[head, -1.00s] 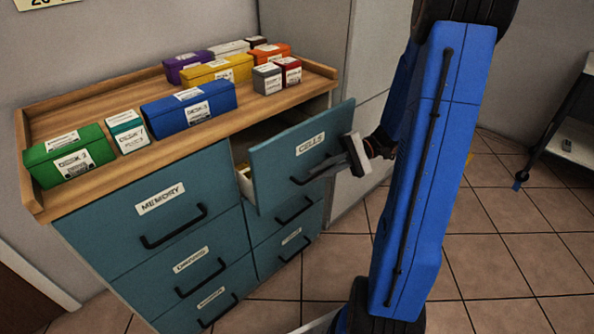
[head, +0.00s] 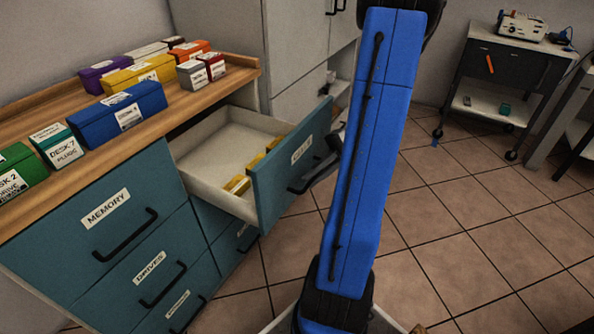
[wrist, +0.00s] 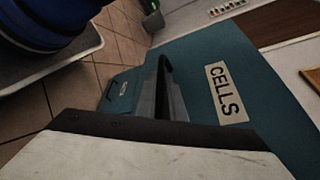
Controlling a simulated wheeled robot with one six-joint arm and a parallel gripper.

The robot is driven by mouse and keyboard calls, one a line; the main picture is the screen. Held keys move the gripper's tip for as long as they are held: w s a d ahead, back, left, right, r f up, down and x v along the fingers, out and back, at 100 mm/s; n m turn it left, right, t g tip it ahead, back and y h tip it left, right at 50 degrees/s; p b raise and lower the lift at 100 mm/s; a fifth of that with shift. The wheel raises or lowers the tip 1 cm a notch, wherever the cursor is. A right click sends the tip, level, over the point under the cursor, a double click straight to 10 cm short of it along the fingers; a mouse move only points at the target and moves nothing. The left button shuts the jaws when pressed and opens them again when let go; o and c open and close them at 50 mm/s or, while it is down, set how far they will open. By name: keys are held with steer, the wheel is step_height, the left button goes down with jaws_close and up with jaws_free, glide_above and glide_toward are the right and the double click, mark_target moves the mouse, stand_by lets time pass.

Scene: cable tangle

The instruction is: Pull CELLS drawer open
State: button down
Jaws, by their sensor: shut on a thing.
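The CELLS drawer (head: 291,165) is pulled well out of the teal cabinet, and its pale inside shows with several small yellow items in it. Its label reads CELLS in the wrist view (wrist: 225,92). My gripper (head: 325,165) is at the drawer's dark bar handle (head: 305,184), partly hidden behind my blue arm in the head view. In the wrist view my gripper (wrist: 165,125) is close against the drawer front, shut on the handle. The exact contact of the fingertips is hard to see.
Several labelled boxes, including a blue one (head: 118,107), stand on the wooden cabinet top. The MEMORY drawer (head: 105,225) beside is closed. A dark cart (head: 505,75) with a device stands at the back right. The tiled floor (head: 455,220) to the right is clear.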

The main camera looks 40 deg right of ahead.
steer(key=shift+s+d, duration=0.25)
steer(key=shift+s, duration=0.4)
steer(key=shift+s+d, duration=0.25)
steer(key=shift+s, duration=0.4)
steer(key=c, duration=1.8)
jaws_free()
steer(key=shift+c, duration=0.2)
steer(key=shift+d, duration=0.15)
steer(key=v, duration=1.7)
steer(key=shift+s, duration=0.1)
